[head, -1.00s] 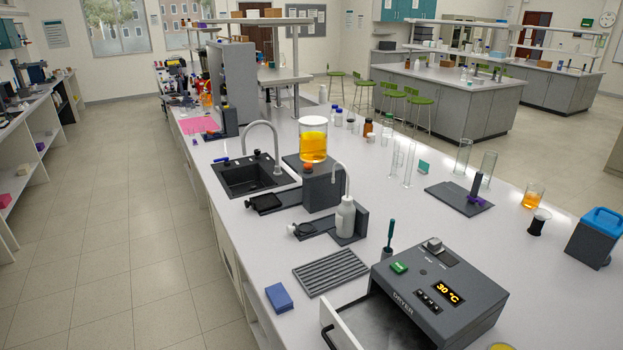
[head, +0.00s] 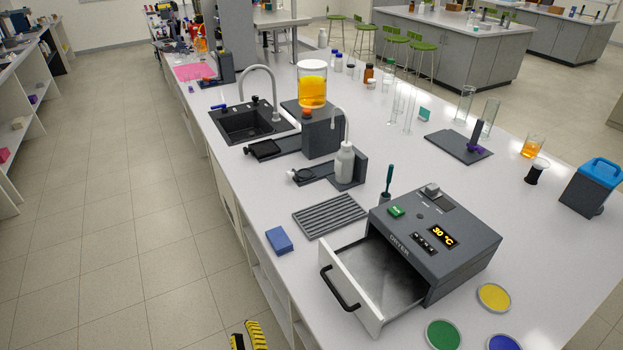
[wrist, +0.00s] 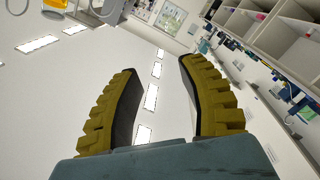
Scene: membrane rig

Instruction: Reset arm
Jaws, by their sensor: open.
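My gripper (wrist: 158,105) shows in the wrist view with its two yellow, dark-padded fingers spread apart and nothing between them. In the head view the yellow-and-black tips of my gripper (head: 248,337) show at the bottom edge, over the floor to the left of the bench; the rest of the arm is out of frame. The wrist camera looks toward the ceiling lights and the shelves. The dryer (head: 440,235) stands on the bench, its display reads 30 °C, and its front drawer (head: 352,285) is pulled open.
The bench (head: 300,222) holds a blue block (head: 279,240), a ribbed grey rack (head: 330,216), a sink (head: 250,122), a wash bottle (head: 345,163) and glassware. Green, yellow and blue discs lie at the near right. The floor (head: 130,220) left of the bench is clear.

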